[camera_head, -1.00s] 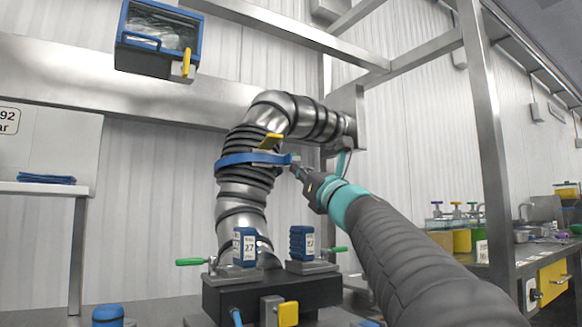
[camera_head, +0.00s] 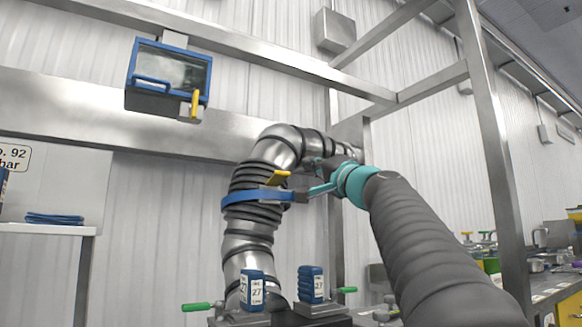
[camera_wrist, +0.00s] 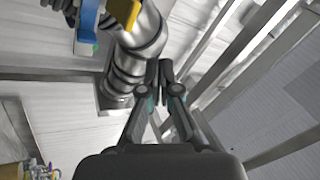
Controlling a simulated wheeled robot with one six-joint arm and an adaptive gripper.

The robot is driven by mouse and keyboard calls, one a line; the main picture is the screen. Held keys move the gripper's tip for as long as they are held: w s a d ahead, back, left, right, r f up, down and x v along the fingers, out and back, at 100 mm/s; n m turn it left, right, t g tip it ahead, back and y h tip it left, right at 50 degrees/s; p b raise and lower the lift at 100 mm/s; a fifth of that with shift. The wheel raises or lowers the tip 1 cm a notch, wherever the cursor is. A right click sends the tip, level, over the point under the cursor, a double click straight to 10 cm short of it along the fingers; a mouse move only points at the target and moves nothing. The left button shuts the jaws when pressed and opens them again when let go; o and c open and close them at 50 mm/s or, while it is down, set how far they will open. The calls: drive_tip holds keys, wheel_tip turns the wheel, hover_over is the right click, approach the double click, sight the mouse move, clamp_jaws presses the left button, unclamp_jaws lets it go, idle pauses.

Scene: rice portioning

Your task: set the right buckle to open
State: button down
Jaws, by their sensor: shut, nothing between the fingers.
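A blue band with a buckle (camera_head: 243,198) wraps the ribbed section of the metal pipe. A yellow lever (camera_head: 278,177) stands on the band's right side, tilted up. Which part is the right buckle I cannot tell for sure. My gripper (camera_head: 322,168) is at the right of the band, close to the pipe bend; its fingertips are partly hidden. In the wrist view my gripper (camera_wrist: 159,68) is shut and empty, its fingers close together. There the yellow lever (camera_wrist: 125,12) and blue band (camera_wrist: 88,25) lie up and left of the fingertips, apart from them.
The metal pipe (camera_head: 280,147) bends right into a wall plate. Blue blocks (camera_head: 252,290) marked 27 and green handles (camera_head: 197,306) stand below. A blue-framed box (camera_head: 168,72) with a yellow latch (camera_head: 195,103) hangs upper left. A steel post (camera_head: 490,140) stands at right.

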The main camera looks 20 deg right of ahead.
drive_tip(key=r+n, duration=0.1)
drive_tip(key=n, duration=0.4)
wheel_tip(320, 180, up, 3)
drive_tip(key=n+p, duration=0.6)
drive_tip(key=n, duration=0.1)
hover_over(277, 179)
drive_tip(key=s+d, duration=0.2)
drive_tip(key=s, duration=0.3)
drive_tip(key=shift+w+d+f+b, duration=0.15)
drive_tip(key=shift+f+b, duration=0.1)
drive_tip(key=shift+f, duration=0.45)
drive_tip(key=shift+w+a+f+b, duration=0.1)
drive_tip(key=shift+w+f+b, duration=0.1)
drive_tip(key=shift+f, duration=0.5)
